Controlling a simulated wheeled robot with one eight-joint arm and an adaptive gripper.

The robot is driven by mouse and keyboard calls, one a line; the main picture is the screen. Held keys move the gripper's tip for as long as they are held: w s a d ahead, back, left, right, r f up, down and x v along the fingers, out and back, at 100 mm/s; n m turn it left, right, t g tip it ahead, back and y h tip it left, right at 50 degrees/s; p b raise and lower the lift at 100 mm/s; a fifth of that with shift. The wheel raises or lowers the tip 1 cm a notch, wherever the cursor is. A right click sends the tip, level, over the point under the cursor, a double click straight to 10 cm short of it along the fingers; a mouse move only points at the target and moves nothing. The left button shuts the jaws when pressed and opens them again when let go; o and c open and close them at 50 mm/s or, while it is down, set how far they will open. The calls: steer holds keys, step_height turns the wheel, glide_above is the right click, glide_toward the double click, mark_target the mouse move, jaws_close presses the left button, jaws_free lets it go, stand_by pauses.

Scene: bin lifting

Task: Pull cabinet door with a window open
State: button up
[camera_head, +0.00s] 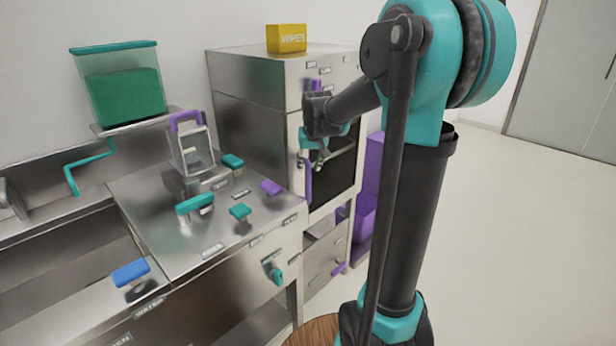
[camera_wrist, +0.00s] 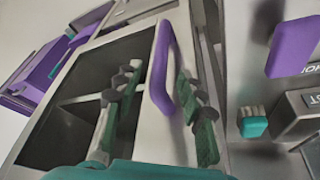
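The cabinet door with a dark window (camera_head: 331,170) is on the front of the steel cabinet and looks closed. Its upright purple handle (camera_head: 308,188) is on the door's left side. In the wrist view the purple handle (camera_wrist: 163,65) lies between my two fingers, with the dark window (camera_wrist: 85,95) to its left. My gripper (camera_head: 312,163) is open at the upper part of the handle. The wrist view shows my fingers (camera_wrist: 158,82) spread on either side, with gaps to the handle. I cannot tell how deep the handle sits between them. My arm hides part of the cabinet's right side.
A yellow wipes box (camera_head: 287,39) stands on the cabinet. A steel counter (camera_head: 235,258) with teal and purple knobs adjoins it at left. Purple bins (camera_head: 365,215) stand to its right. Open floor (camera_head: 540,220) lies at right.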

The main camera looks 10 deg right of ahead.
mark_target(309, 170)
steer(key=shift+x, duration=3.05)
jaws_close()
